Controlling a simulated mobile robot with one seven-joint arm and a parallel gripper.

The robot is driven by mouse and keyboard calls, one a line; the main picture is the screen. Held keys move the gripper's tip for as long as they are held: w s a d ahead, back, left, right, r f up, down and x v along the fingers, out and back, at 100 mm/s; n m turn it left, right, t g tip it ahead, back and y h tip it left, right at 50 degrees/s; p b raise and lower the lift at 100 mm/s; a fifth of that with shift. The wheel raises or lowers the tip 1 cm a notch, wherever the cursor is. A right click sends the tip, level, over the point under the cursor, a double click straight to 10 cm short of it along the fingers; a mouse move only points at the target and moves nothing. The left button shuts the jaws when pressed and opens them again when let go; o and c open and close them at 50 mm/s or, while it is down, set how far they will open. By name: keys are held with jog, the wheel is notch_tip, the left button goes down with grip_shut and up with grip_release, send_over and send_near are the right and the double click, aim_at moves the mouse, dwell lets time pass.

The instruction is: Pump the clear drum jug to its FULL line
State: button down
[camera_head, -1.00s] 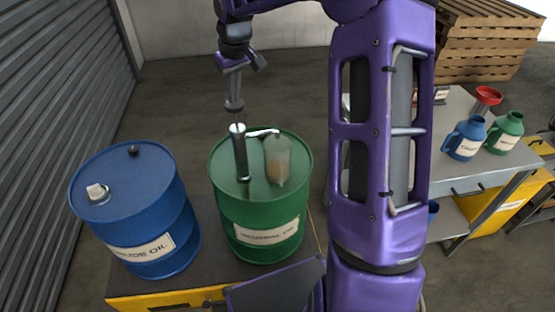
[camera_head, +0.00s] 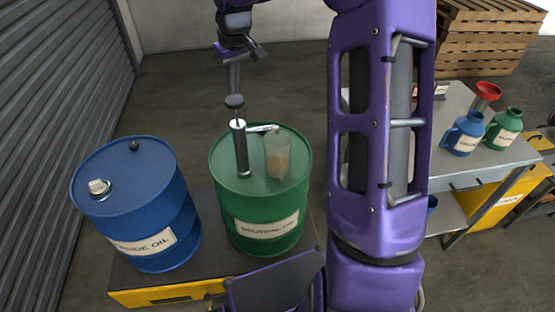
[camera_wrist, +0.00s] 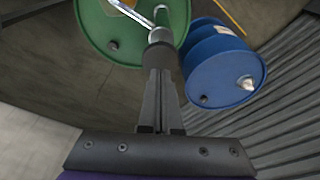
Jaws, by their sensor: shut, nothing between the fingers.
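The clear jug (camera_head: 277,150) stands on the green drum (camera_head: 262,215) labelled neutral oil. It holds cloudy tan liquid in its lower part; the FULL line cannot be made out. The silver hand pump (camera_head: 240,148) rises from the drum's top beside the jug, with its spout (camera_head: 262,128) at the jug's mouth. A thin rod joins it to the grey knob (camera_head: 235,101). My gripper (camera_head: 234,92) points down at the knob, its fingers shut and empty. In the wrist view, the shut fingers (camera_wrist: 161,85) are over the knob; contact is unclear.
A blue drum (camera_head: 135,200) stands to the left on the same platform. A grey table (camera_head: 465,175) at right holds a blue jug (camera_head: 464,135), a green jug (camera_head: 503,128) and a red funnel (camera_head: 487,93). Pallets (camera_head: 487,45) are stacked behind.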

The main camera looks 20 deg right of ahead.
aim_at(236, 101)
jog(key=shift+s+d+b+x, duration=0.1)
jog(key=shift+s+b+x, duration=0.15)
jog(key=shift+b+x, duration=0.75)
jog(key=shift+s+d+b+x, duration=0.15)
jog(key=shift+b+x, duration=0.3)
jog(key=shift+x, duration=1.05)
jog(key=shift+s+b+x, duration=0.3)
jog(key=shift+b+x, duration=0.4)
jog(key=shift+x, duration=0.5)
jog(key=shift+f, duration=0.1)
jog(key=p+v, duration=0.3)
jog(key=w+p+v, duration=0.1)
jog(key=v, duration=0.1)
jog(key=shift+s+a+r+p, duration=0.1)
jog(key=shift+a+r+p, duration=0.05)
jog(key=shift+r+p, duration=0.25)
jog(key=shift+v, duration=1)
jog(key=shift+w+a, duration=0.1)
jog(key=shift+w, duration=0.15)
